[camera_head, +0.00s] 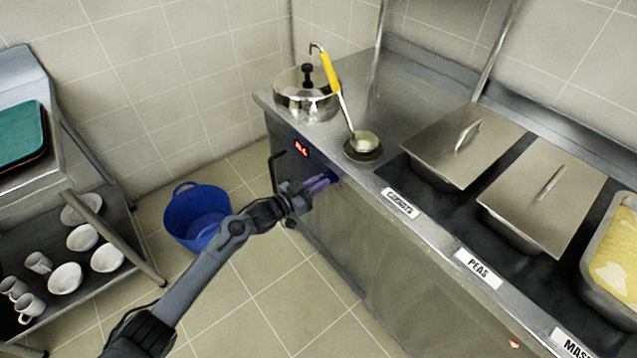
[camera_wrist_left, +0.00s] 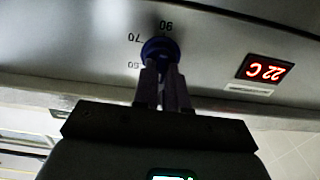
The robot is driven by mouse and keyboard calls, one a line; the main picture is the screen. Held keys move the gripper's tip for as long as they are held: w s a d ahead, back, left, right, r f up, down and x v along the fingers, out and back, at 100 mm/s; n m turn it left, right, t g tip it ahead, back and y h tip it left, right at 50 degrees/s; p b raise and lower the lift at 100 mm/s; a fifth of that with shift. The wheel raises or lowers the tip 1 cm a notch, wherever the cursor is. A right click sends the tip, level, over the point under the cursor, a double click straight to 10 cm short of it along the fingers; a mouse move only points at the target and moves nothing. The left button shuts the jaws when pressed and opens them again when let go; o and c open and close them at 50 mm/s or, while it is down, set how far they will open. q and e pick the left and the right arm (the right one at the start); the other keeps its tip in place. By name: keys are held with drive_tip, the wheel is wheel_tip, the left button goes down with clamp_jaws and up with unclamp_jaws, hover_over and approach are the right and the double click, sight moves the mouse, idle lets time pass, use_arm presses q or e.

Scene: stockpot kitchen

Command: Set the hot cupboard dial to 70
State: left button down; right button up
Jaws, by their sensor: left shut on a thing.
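The hot cupboard (camera_head: 345,230) is a steel counter unit with a front panel. My left gripper (camera_wrist_left: 163,72) is shut on the dial. In the head view my left gripper (camera_head: 328,181) reaches the panel, and the dial is mostly hidden there. A red display (camera_wrist_left: 264,70) reads 22 C; it also shows in the head view (camera_head: 301,148). The dial's pointer is not clear. My right gripper is not in view.
A blue bucket (camera_head: 197,215) stands on the floor. A trolley (camera_head: 110,215) with crockery is at the left. The floor before the cupboard is clear.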

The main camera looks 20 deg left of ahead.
use_arm(q)
drive_tip(key=m, duration=1.5)
drive_tip(key=m+b, duration=0.1)
drive_tip(key=m, duration=0.7)
drive_tip(key=shift+d+f, duration=0.15)
drive_tip(key=shift+f, duration=0.15)
drive_tip(key=shift+m, duration=0.4)
drive_tip(key=c, duration=1.2)
unclamp_jaws()
drive_tip(key=shift+o, duration=0.2)
drive_tip(key=shift+s, duration=0.15)
